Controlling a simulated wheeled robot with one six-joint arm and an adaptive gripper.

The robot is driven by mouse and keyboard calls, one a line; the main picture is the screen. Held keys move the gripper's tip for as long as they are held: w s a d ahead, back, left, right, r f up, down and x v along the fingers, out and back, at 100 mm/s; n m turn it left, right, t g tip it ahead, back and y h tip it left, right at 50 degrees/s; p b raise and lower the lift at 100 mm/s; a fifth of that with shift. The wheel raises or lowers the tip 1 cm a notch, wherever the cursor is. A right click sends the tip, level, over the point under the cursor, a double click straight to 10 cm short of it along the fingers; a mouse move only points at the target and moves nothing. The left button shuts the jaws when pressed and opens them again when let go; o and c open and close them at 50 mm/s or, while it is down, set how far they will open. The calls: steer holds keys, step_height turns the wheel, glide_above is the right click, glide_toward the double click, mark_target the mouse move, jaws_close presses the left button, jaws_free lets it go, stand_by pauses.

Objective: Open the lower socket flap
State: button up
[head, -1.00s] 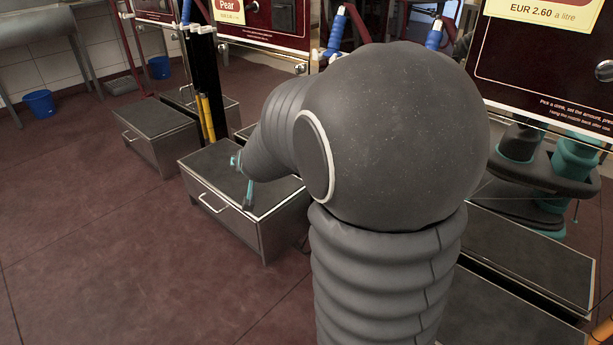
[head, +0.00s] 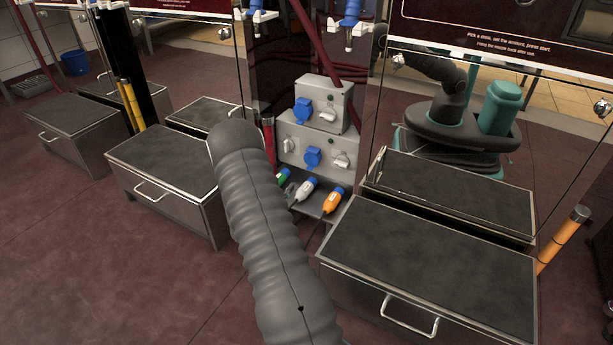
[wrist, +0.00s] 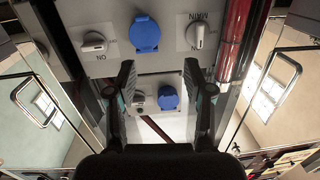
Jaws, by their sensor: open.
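The lower socket flap (head: 312,157) is blue and looks closed on the lower grey box (head: 296,138), between two white rotary switches, in the head view. In the wrist view, which looks upside down, the lower flap (wrist: 145,35) is at the top. The upper socket flap (head: 303,110) is on the smaller box above; it shows lower in the wrist view (wrist: 169,97). My gripper (wrist: 160,82) is open and empty, its fingertips apart in front of the boxes, with no visible contact. In the head view it is hidden behind my arm.
Green, white and orange plugs (head: 333,200) lie on a shelf below the boxes. Dark-topped metal cases with handles stand left (head: 168,158) and right (head: 430,260). A red hose (wrist: 236,40) runs close beside the lower box. Open floor lies at the left front.

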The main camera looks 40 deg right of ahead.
mark_target(309, 169)
steer(key=shift+g+h, duration=0.5)
steer(key=x, duration=0.4)
steer(key=s+f+b+x, duration=0.1)
steer(key=x, duration=0.4)
steer(key=s+f+x, duration=0.1)
steer(key=x, duration=0.4)
steer(key=shift+d+f, duration=0.2)
steer(key=shift+d, duration=0.15)
jaws_close()
